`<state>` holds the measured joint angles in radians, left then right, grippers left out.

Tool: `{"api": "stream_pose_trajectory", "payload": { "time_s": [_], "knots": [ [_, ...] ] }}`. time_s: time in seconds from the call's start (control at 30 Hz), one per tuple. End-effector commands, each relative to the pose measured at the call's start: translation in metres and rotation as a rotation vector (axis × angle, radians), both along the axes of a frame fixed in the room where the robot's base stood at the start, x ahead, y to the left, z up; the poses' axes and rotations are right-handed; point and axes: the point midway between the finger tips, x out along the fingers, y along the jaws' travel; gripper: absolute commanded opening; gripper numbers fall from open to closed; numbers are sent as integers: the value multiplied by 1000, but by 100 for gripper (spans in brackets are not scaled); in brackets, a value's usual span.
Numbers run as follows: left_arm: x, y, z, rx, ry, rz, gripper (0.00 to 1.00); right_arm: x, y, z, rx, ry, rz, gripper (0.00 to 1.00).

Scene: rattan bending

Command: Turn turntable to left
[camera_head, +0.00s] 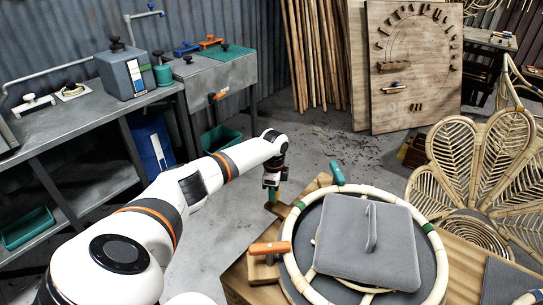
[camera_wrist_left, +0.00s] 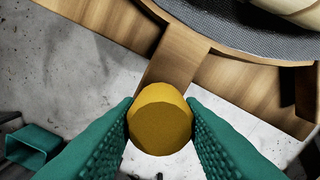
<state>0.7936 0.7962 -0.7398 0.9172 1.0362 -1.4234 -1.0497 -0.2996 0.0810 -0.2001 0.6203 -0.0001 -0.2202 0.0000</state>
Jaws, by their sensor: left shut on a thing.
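The round turntable (camera_head: 302,226) has a dark grey top and sits on a wooden table at the lower right in the head view. A pale rattan ring with green bands (camera_head: 287,243) and a grey cushioned plate (camera_head: 366,262) with an upright handle lie on it. My left gripper (camera_head: 271,194) is at the turntable's left far edge. In the left wrist view, its green ribbed fingers are shut on a yellow round knob (camera_wrist_left: 160,124), at the end of a wooden arm (camera_wrist_left: 172,62) that reaches out from under the turntable. My right gripper is not in view.
An orange-handled clamp (camera_head: 270,248) and a teal-handled clamp (camera_head: 337,173) stand by the ring. A woven rattan chair (camera_head: 480,165) is at the right. A grey workbench (camera_head: 75,130) runs along the left. Open floor lies between.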

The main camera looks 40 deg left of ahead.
Motion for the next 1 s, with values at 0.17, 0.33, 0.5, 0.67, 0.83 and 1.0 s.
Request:
{"api": "stream_pose_trajectory", "payload": {
  "time_s": [0.17, 0.33, 0.5, 0.67, 0.83, 1.0],
  "knots": [
    [4, 0, 0, 0, -4, -12, 0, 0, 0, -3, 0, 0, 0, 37],
    [5, 0, 1, 1, -7, -15, 0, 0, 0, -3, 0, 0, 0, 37],
    [5, 0, 2, 2, -10, -15, 0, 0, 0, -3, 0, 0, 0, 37],
    [5, 0, 2, 1, -9, -14, 52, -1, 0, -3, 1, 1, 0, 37],
    [4, 0, 1, 1, -5, -14, 56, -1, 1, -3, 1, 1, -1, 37],
    [4, 0, 2, 0, -4, -13, 56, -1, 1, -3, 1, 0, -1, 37]
  ]
}}
